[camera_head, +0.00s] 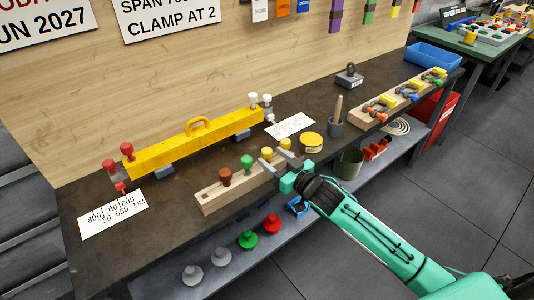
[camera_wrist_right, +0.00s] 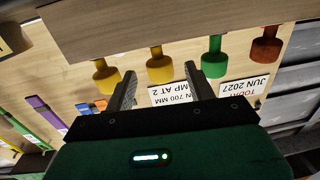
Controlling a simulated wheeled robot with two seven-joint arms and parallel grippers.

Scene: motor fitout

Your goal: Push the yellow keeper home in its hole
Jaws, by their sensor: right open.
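A pale wooden block (camera_head: 209,202) on the dark bench holds a row of round-headed keepers: brown (camera_head: 225,175), green (camera_head: 247,162), and two yellow. One yellow keeper (camera_head: 267,153) is beside the green one, and the other yellow keeper (camera_head: 285,143) is at the far end. My right gripper (camera_head: 270,157) is open at the yellow end of the row. In the right wrist view, the yellow keeper beside the green one (camera_wrist_right: 160,68) appears between the spread fingers. Contact cannot be told. Stems show below the heads there; seating depth is unclear. My left gripper is not in view.
A yellow bar with a handle (camera_head: 190,141) lies behind the block. A shelf below (camera_head: 215,283) holds more grey, green and red knobs.

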